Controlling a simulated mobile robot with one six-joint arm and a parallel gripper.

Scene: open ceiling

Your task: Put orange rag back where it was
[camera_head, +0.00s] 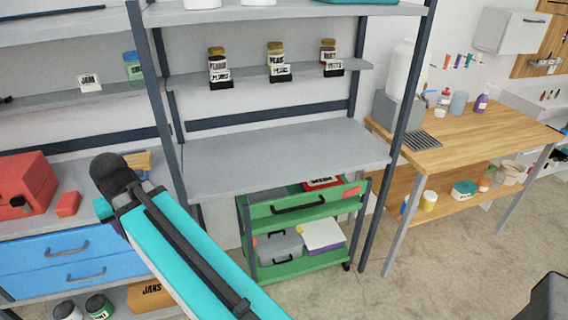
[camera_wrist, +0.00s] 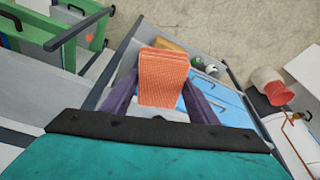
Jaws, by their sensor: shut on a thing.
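The orange rag (camera_wrist: 163,72) shows in the wrist view as a folded, textured rectangle. My gripper (camera_wrist: 163,92) has its two dark purple fingers on either side of the rag and is shut on it. The rag is held up in front of the wrist camera, with the blue drawers and floor behind it.
The middle grey shelf (camera_head: 280,155) is bare. A green cart (camera_head: 295,268) stands beneath it. A wooden workbench (camera_head: 470,135) with bottles is at right.

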